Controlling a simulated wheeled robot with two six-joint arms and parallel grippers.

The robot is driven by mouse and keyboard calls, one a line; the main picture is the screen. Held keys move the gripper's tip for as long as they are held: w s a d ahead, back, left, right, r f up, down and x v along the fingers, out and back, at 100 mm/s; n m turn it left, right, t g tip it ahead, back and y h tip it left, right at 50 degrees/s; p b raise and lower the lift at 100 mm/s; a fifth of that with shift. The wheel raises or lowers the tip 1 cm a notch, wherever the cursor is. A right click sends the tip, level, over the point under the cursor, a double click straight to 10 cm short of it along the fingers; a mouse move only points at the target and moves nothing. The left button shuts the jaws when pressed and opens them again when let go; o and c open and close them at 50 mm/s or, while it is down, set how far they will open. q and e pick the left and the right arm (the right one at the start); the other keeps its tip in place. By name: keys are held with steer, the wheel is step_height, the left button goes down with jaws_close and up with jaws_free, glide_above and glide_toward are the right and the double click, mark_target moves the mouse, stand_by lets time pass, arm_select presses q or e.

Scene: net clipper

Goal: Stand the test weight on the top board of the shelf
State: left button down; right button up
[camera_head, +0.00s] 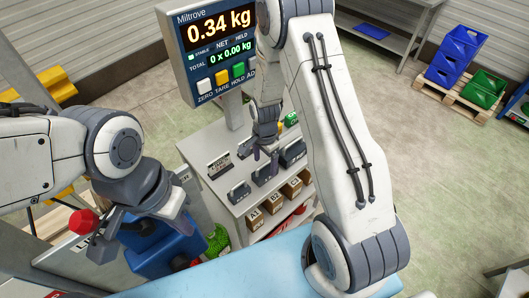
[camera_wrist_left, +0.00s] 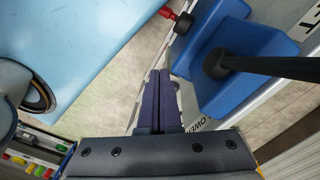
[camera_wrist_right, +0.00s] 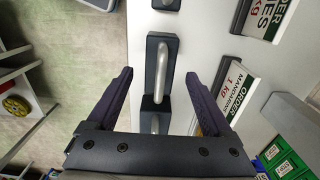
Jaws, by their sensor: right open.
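Several dark grey weights with pale bar handles stand in a row on the pale top board (camera_head: 222,182) of the shelf. One weight (camera_head: 240,190) is at the left, another (camera_head: 265,174) in the middle, and a third (camera_head: 292,153) at the right. I cannot tell which is the test weight. My right gripper (camera_head: 264,152) is open and empty above the row. In the right wrist view, a handled weight (camera_wrist_right: 161,48) shows between its spread fingers (camera_wrist_right: 160,76). My left gripper (camera_wrist_left: 160,74) has its fingers together with nothing between them, beside the blue clipper (camera_wrist_left: 232,75).
The scale display (camera_head: 217,45) reads 0.34 kg and stands behind the shelf. Labelled boxes (camera_head: 255,217) fill the board below. Printed cards (camera_wrist_right: 237,90) stand near the weights. A light-blue table top (camera_head: 262,268) is in front. Blue crates (camera_head: 458,50) are far right.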

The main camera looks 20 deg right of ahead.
mark_target(265, 163)
step_height(265, 163, up, 6)
steer(key=shift+r+b, duration=0.2)
steer(key=shift+b, duration=0.5)
steer(key=shift+a+r, duration=0.15)
steer(key=shift+r, duration=0.2)
steer(key=s+a+r+n, duration=0.8)
steer(key=a+r+n, duration=0.1)
steer(key=a, duration=0.1)
steer(key=s+a+r+n, duration=0.2)
steer(key=s+n, duration=0.4)
steer(key=s, duration=0.1)
steer(key=s+a+r+n+y, duration=0.1)
steer(key=s+a+r+n, duration=0.1)
steer(key=s+n, duration=0.4)
steer(key=shift+s+r, duration=0.85)
steer(key=shift+s, duration=0.25)
steer(key=shift+a, duration=0.1)
steer(key=shift+a, duration=0.1)
